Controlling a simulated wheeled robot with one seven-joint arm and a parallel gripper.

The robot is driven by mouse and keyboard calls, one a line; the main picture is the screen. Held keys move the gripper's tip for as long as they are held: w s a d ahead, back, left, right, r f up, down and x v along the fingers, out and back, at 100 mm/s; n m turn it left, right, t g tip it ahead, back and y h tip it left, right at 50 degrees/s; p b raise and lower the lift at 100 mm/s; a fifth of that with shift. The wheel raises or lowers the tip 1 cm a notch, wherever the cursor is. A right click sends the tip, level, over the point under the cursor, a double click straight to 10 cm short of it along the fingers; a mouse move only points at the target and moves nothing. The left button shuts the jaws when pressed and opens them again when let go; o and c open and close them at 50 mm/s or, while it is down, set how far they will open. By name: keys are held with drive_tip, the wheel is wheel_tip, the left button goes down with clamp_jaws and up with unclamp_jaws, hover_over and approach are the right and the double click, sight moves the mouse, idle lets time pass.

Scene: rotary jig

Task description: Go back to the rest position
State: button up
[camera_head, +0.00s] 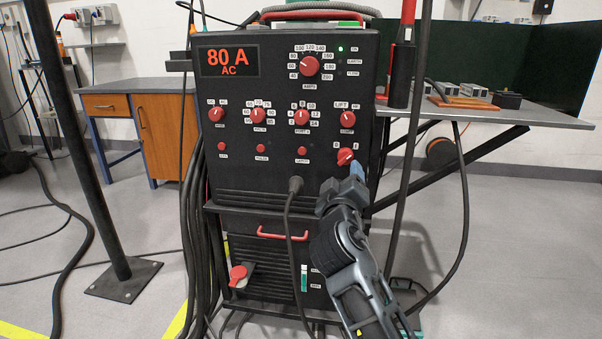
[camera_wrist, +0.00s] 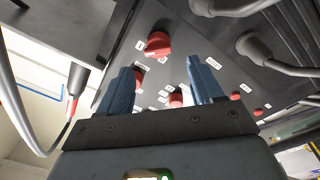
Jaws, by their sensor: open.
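My gripper (camera_head: 357,172) is in front of the lower right of the black welding machine's panel (camera_head: 270,180), just below and right of the red 0/1 knob (camera_head: 345,156). In the wrist view my gripper (camera_wrist: 162,78) has its two blue fingers spread wide, with nothing held between them. A red knob (camera_wrist: 158,43) shows beyond the fingertips there, apart from them. More red knobs, partly hidden by the fingers, show behind. The machine's display (camera_head: 230,61) reads 80 A AC. The large amps dial (camera_head: 310,66) is at the panel's upper right.
Thick black cables (camera_head: 191,220) hang at the machine's left, and one (camera_head: 289,240) hangs down its front. A dark post (camera_head: 80,140) stands at left. A grey bench (camera_head: 545,115) extends right. A wooden-fronted desk (camera_head: 140,110) is behind left. Open floor shows at right.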

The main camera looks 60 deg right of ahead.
drive_tip(key=s+a+f+n+t+y, duration=0.25)
drive_tip(key=a+f+y, duration=0.25)
drive_tip(key=a+f, duration=0.3)
drive_tip(key=s+a+f+n+t+y, duration=0.25)
drive_tip(key=a+f+t+y, duration=0.2)
drive_tip(key=a, duration=0.55)
drive_tip(key=s+a+f+n+y, duration=0.15)
drive_tip(key=s+a+y, duration=0.55)
drive_tip(key=s+a, duration=0.75)
drive_tip(key=s+a+r+m+y, duration=0.1)
drive_tip(key=s+a+r+m, duration=0.1)
drive_tip(key=s+a+r, duration=0.3)
wheel_tip(320, 180, up, 26)
drive_tip(key=d+p, duration=0.1)
drive_tip(key=p, duration=2.6)
drive_tip(key=shift+s+d+f+t+p, duration=0.15)
drive_tip(key=shift+s+d+t+p, duration=0.15)
drive_tip(key=shift+s, duration=0.1)
drive_tip(key=shift+c, duration=0.2)
